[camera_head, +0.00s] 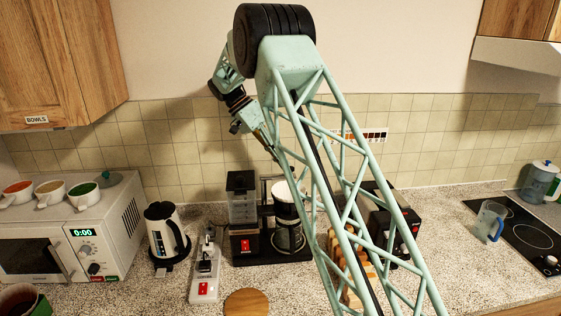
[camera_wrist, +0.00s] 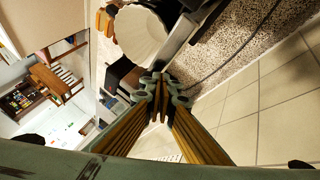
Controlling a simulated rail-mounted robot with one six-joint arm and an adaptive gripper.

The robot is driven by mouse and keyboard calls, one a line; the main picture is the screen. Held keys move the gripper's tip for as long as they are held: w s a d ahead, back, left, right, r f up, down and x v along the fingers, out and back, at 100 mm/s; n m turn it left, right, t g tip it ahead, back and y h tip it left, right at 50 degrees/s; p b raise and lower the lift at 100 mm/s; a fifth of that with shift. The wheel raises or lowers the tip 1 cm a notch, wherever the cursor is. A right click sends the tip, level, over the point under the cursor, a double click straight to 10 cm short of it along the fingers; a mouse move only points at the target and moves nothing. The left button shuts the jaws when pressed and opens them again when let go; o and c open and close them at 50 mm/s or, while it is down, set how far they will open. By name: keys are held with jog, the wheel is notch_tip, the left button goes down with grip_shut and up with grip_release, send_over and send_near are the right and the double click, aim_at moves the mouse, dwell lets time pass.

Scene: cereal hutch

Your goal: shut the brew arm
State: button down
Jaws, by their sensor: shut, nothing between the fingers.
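The coffee maker (camera_head: 246,244) stands on the counter, with a clear water tank (camera_head: 242,200) at left and a glass carafe (camera_head: 289,238) at right. A white filter cone (camera_head: 285,203) sits above the carafe with its open top showing; it also shows in the wrist view (camera_wrist: 143,35). A dark and grey bar beside the cone (camera_wrist: 181,36) looks like the brew arm, but I cannot tell its exact position. My gripper (camera_head: 272,150) is above and behind the coffee maker, shut and empty. In the wrist view its fingertips (camera_wrist: 161,80) meet just below the cone in the picture.
A round wooden board (camera_head: 246,302) lies in front. A toaster (camera_head: 402,238) stands at right, partly behind my arm. The tiled wall (camera_head: 170,150) is close behind.

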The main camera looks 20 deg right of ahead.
jog(key=shift+s+a+m+b, duration=0.1)
jog(key=shift+s+m+b, duration=0.2)
jog(key=shift+s, duration=0.9)
jog(key=shift+s+a+b, duration=0.3)
jog(key=shift+s+b, duration=0.15)
jog(key=shift+s, duration=0.4)
jog(key=shift+w, duration=0.1)
jog(key=w+a+r+p, duration=0.2)
jog(key=w+r+p, duration=0.1)
jog(key=w+r, duration=0.5)
jog(key=shift+w, duration=0.5)
dwell(0.4)
